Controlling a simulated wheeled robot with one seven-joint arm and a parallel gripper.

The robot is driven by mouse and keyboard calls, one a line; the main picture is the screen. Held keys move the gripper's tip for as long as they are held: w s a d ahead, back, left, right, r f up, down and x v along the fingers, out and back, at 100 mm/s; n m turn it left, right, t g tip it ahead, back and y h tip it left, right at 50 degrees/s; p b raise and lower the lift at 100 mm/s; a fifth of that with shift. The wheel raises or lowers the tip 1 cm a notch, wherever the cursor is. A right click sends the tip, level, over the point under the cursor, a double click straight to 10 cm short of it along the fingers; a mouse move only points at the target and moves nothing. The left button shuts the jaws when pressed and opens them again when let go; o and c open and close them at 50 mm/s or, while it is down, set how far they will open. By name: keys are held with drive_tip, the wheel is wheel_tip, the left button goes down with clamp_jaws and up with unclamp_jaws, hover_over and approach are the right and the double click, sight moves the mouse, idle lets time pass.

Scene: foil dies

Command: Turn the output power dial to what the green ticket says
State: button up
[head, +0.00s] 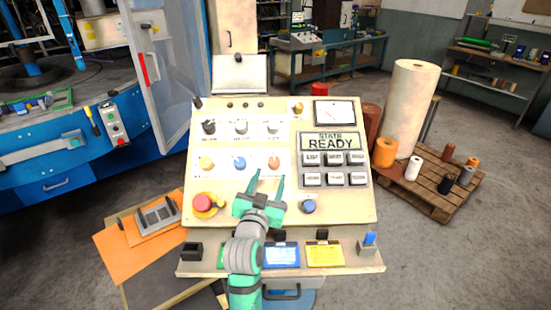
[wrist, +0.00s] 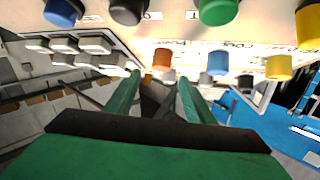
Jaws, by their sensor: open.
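The control console (head: 340,212) fills the middle of the head view. The green ticket (head: 223,256) lies at its front edge, mostly hidden by my arm, and its writing cannot be read. My gripper (head: 266,178) is open and empty above the console's lower middle. Its fingers point toward the orange knob (head: 274,163) and blue knob (head: 240,163) of the middle row. The wrist view shows the orange knob (wrist: 161,60) beyond the fingertips, with the blue knob (wrist: 217,62) to its right. A green knob (wrist: 218,10) is nearer. Labels are too small to tell which dial is output power.
A red stop button (head: 203,203) is left of my gripper, and a blue knob (head: 308,206) right. Blue (head: 282,257) and yellow (head: 325,254) tickets lie in front.

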sight(274, 162)
drive_tip(key=w, duration=0.3)
drive_tip(key=w+d, duration=0.1)
drive_tip(key=w, duration=0.4)
drive_tip(key=shift+w+d, duration=0.25)
drive_tip(key=shift+w, duration=0.1)
drive_tip(key=shift+c, duration=0.3)
drive_tip(key=c, duration=1)
